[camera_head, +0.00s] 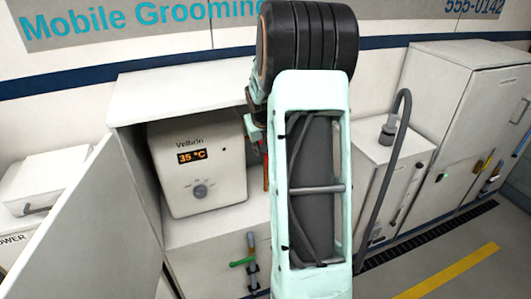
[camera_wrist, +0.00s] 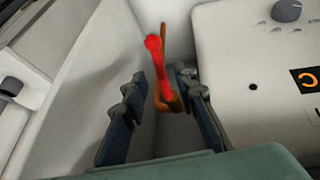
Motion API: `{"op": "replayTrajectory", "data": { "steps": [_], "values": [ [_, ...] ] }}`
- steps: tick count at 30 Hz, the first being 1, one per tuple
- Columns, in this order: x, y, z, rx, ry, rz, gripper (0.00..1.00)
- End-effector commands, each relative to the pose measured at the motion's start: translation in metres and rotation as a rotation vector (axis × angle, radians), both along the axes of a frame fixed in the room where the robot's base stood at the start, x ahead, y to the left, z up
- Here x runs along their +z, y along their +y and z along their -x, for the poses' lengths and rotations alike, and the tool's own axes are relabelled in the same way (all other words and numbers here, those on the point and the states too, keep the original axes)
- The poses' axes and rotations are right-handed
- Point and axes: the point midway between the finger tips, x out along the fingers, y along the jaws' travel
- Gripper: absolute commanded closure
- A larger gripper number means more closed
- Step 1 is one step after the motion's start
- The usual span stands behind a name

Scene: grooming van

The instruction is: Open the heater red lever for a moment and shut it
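The white heater (camera_head: 198,197) stands in an open cabinet in the head view, its display reading 35 °C. It also shows on the right of the wrist view (camera_wrist: 232,85). The red lever (camera_wrist: 154,57) is on a copper-coloured pipe (camera_wrist: 170,101) beside the heater. My gripper (camera_wrist: 160,80) is open, one finger on each side of the lever and pipe, with gaps visible. The lever's far end reaches up past the fingertips in the wrist view. In the head view my arm hides most of the gripper and the lever.
An open cabinet door (camera_head: 62,225) stands left of the heater. A green-handled valve (camera_head: 242,262) is on a pipe below it. A white cabinet with a grey hose (camera_head: 391,150) stands right of my arm. Cabinet walls enclose the gripper closely. Floor at lower right is clear.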

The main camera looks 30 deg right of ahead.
Motion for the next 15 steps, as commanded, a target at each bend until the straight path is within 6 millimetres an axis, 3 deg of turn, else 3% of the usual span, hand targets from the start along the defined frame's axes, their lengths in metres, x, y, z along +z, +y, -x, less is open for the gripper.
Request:
{"op": "replayTrajectory", "data": {
  "steps": [6, 15],
  "values": [
    [0.015, 0.0051, 0.0065, 0.001, 0.0, 0.0, 0.73],
    [0.0159, 0.0057, 0.007, 0.001, 0.001, 0.0, 0.73]
  ]
}}
